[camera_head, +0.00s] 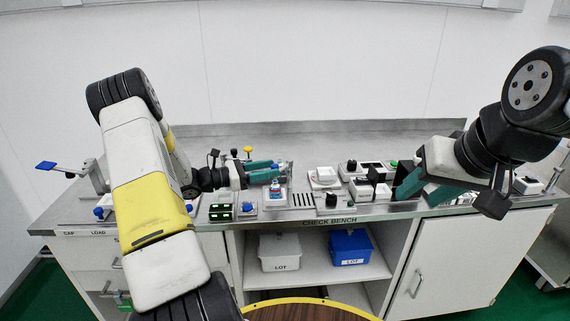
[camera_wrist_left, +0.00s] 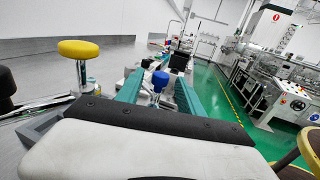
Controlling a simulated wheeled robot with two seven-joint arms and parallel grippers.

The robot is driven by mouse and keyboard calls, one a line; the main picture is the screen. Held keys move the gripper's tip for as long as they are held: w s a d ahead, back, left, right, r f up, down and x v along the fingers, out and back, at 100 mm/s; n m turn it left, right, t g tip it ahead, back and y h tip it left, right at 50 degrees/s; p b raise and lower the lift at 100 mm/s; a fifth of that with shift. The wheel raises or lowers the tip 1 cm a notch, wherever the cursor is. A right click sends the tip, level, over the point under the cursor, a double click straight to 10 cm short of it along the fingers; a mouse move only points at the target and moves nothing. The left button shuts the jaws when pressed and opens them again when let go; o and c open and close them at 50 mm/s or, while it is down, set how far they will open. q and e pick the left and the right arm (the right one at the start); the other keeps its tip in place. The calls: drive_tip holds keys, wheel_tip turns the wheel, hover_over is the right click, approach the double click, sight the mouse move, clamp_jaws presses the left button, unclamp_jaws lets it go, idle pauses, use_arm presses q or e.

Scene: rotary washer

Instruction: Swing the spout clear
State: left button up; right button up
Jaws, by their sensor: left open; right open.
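My left gripper (camera_head: 283,170) is open over the bench, its teal fingers pointing right. In the left wrist view its fingers (camera_wrist_left: 160,90) are apart, with a blue knob (camera_wrist_left: 158,81) seen between them; I cannot tell whether they touch it. A yellow knob (camera_wrist_left: 78,50) on a metal post stands left of the fingers, and shows behind the gripper in the head view (camera_head: 248,150). I cannot clearly tell which part is the spout; the gripper and arm hide some of the fixtures. My right gripper (camera_head: 424,187) is open at the bench's right side, apart from the left one.
The bench (camera_head: 220,140) carries several small fixtures along its front. A stand (camera_head: 95,176) with a blue-ended arm (camera_head: 46,166) is at far left. A white box (camera_head: 279,252) and a blue box (camera_head: 350,247) sit on the shelf below. The back of the bench is mostly clear.

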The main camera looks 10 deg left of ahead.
use_arm(q)
drive_tip(key=shift+x, duration=1.15)
drive_tip(key=shift+c, duration=0.3)
clamp_jaws()
idle(0.3)
